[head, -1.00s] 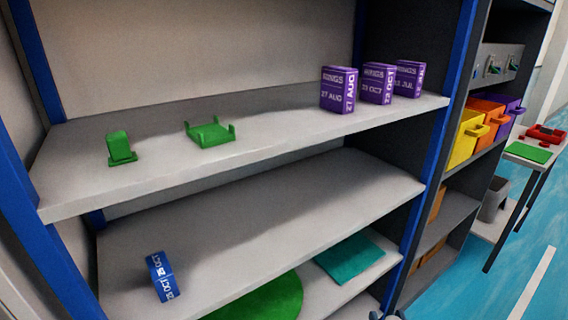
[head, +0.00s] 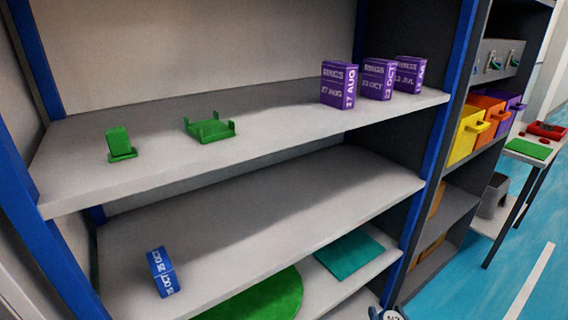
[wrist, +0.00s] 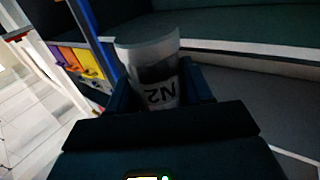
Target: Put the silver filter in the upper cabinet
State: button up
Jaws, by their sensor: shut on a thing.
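A pale grey-silver cylinder (wrist: 150,58), marked "N2" upside down, stands between the dark blue fingers of my gripper (wrist: 158,90) in the wrist view. This looks like the silver filter. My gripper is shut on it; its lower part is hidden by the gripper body. In the head view only the filter's marked top (head: 393,315) shows at the bottom edge, below and in front of the shelves. The upper shelf (head: 280,133) of the blue-framed unit holds a green stand, a green tray and purple boxes. Which part is called the upper cabinet I cannot tell.
Three purple boxes (head: 376,80) stand at the upper shelf's right. A green stand (head: 119,145) and green tray (head: 210,129) sit left, with bare shelf between. The lower shelf (head: 250,205) has a blue box (head: 162,272) at left. Blue post (head: 437,130) borders the right.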

jog(key=s+f, duration=0.4)
jog(key=f, duration=0.2)
jog(key=shift+s, duration=0.35)
